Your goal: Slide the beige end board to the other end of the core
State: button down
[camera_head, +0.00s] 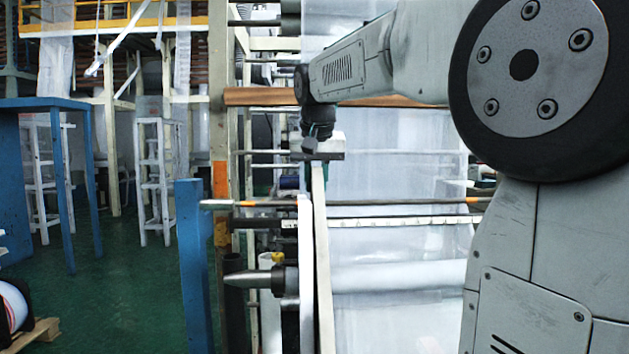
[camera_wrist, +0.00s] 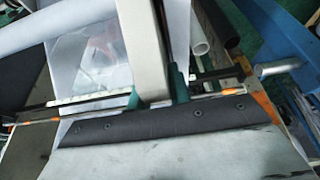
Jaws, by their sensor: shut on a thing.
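The beige end board (camera_head: 323,262) stands upright on edge in the head view, a tall narrow strip running down from my gripper (camera_head: 318,176). My gripper is shut on its top edge. In the wrist view the beige board (camera_wrist: 149,45) lies between the green fingertips of my gripper (camera_wrist: 156,90). A second pale upright strip (camera_head: 305,255) stands just left of it. A white film roll (camera_head: 395,277) lies horizontally to the right of the board; it also shows in the wrist view (camera_wrist: 45,32). The core inside cannot be made out.
A grey pointed spindle (camera_head: 252,278) sticks out left of the boards. A blue post (camera_head: 193,262) stands left, and a blue table (camera_head: 40,103) farther left. Green floor (camera_head: 120,290) is open between them.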

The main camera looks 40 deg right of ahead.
jog(key=s+d, duration=0.7)
jog(key=d, duration=0.4)
jog(key=shift+s+d, duration=0.15)
jog(key=shift+s, duration=0.2)
dwell(0.3)
jog(key=s+d, duration=0.8)
jog(key=d, duration=0.3)
jog(key=shift+d+f, duration=0.2)
jog(key=shift+d, duration=0.15)
dwell(0.6)
jog(key=s+d, duration=0.8)
jog(key=d, duration=0.3)
jog(key=shift+d, duration=0.3)
dwell(0.6)
jog(key=s+d, duration=0.7)
jog(key=d, duration=0.4)
jog(key=shift+s+d, duration=0.25)
jog(key=shift+s, duration=0.1)
dwell(0.5)
